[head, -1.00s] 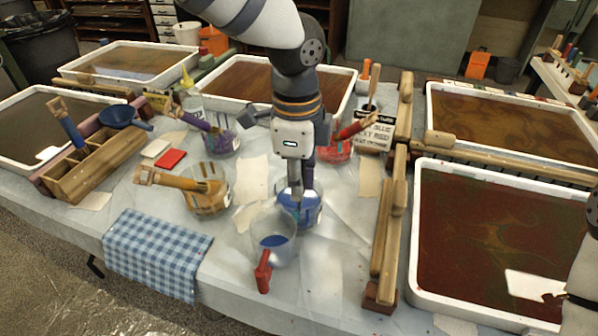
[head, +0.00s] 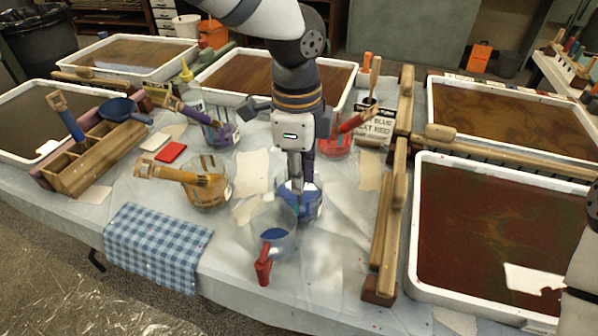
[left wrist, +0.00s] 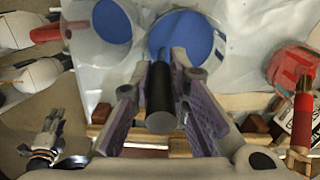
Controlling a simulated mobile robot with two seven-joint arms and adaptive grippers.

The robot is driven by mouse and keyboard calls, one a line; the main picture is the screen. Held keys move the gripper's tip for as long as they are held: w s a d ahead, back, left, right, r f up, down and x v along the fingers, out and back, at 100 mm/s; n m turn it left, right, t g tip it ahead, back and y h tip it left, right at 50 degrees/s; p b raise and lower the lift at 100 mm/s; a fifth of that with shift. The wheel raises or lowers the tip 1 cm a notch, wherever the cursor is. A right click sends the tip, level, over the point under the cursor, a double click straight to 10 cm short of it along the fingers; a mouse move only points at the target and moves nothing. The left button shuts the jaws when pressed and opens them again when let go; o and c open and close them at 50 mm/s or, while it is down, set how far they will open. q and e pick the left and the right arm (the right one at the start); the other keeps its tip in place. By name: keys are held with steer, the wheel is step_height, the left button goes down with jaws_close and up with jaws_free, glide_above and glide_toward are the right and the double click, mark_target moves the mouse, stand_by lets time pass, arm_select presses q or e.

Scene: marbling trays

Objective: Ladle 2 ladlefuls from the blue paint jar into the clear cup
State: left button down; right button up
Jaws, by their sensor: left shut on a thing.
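The blue paint jar (head: 312,213) stands mid-table with blue paint inside; the paint also shows in the left wrist view (left wrist: 203,42). My left gripper (head: 297,178) is directly above it, pointing down, shut on the dark upright handle of the ladle (left wrist: 160,92). The ladle's bowl is hidden, so I cannot tell what it holds. The clear cup (head: 286,250) stands just in front of the jar, a little left, with its red handle toward me. Blue paint is in its bottom, also seen in the left wrist view. My right arm (head: 582,295) is at the right edge; its finger state is unclear.
The yellow paint jar (head: 208,190) is left, the purple jar (head: 222,138) and red jar (head: 335,146) behind, each with a tool. A wooden rail (head: 388,240) and marbling tray (head: 418,225) lie right. A checked cloth (head: 155,247) hangs over the front edge.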

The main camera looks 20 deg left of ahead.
arm_select(q)
steer(key=shift+r+p, duration=0.65)
steer(key=shift+r, duration=4.65)
arm_select(e)
steer(key=shift+w+r+t, duration=0.4)
steer(key=shift+w+r, duration=0.4)
steer(key=shift+w, duration=0.1)
arm_select(q)
steer(key=shift+s+d, duration=0.1)
